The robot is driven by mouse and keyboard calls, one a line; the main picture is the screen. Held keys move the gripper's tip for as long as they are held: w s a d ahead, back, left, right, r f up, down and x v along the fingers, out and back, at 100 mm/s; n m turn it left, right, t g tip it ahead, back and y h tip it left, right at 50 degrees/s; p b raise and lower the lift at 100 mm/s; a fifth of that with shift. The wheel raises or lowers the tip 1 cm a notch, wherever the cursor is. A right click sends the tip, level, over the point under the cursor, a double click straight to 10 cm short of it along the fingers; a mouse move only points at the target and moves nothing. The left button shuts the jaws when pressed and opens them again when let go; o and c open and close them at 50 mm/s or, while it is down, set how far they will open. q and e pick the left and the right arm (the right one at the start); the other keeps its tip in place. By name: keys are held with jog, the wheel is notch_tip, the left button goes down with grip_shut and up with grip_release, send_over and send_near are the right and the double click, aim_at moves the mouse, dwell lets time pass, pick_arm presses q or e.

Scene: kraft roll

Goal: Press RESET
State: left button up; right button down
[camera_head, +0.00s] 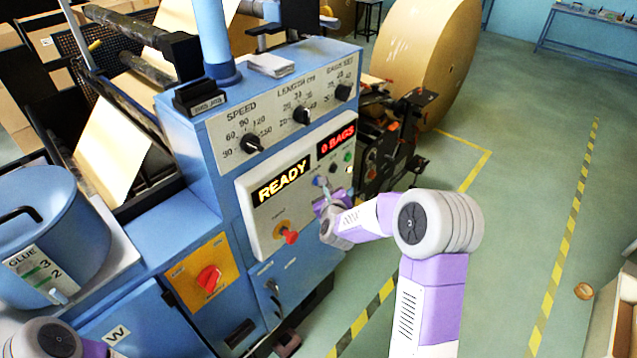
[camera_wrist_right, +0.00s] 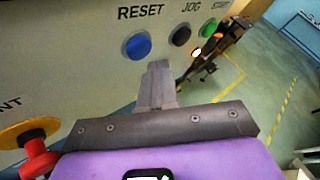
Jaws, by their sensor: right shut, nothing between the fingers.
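The blue RESET button (camera_wrist_right: 138,46) sits on the pale control panel under its RESET label in the right wrist view. In the head view the same button (camera_head: 320,181) is small, just under the displays. My right gripper (camera_wrist_right: 160,66) is shut and empty. Its fingertips are just below and to the right of the button's rim; I cannot tell whether they touch the panel. In the head view my right gripper (camera_head: 324,196) is at the panel, partly hidden by its own wrist. My left gripper is not in view.
Beside RESET are a black JOG button (camera_wrist_right: 181,34) and a green button (camera_wrist_right: 209,28). A red mushroom knob (camera_head: 290,237) sticks out lower left. The displays read READY (camera_head: 282,181) and 0 BAGS (camera_head: 337,139). The floor (camera_head: 510,220) to the right is open.

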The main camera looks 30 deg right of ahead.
jog(key=s+b, duration=0.1)
jog(key=s+d+b, duration=0.1)
jog(key=s, duration=0.1)
jog(key=s+b, duration=0.1)
jog(key=shift+s+d, duration=0.2)
jog(key=shift+d, duration=0.15)
dwell(0.5)
jog(key=s+a+f+n+g+y+b, duration=0.1)
jog(key=s+a+f+n+g+y, duration=0.15)
jog(key=a+f+n, duration=0.4)
jog(key=s+a+f+n+g+y+b, duration=0.1)
jog(key=s+a+f+n, duration=0.25)
jog(key=f, duration=0.65)
jog(key=s+a+f+n+g+y, duration=0.2)
jog(key=s+a+f+n, duration=0.15)
jog(key=f+n, duration=0.35)
jog(key=s+a+f+n+g+y+b, duration=0.1)
jog(key=s+a+f+n+g, duration=0.3)
jog(key=s, duration=0.5)
jog(key=s+a+f+n+g+y+b, duration=0.1)
jog(key=s+a+f+n+g+y, duration=0.2)
jog(key=s+a+f+n, duration=0.4)
notch_tip(320, 180, down, 2)
jog(key=s+n, duration=0.3)
jog(key=n, duration=0.1)
jog(key=shift+a+f+g, duration=0.2)
jog(key=shift+g, duration=0.15)
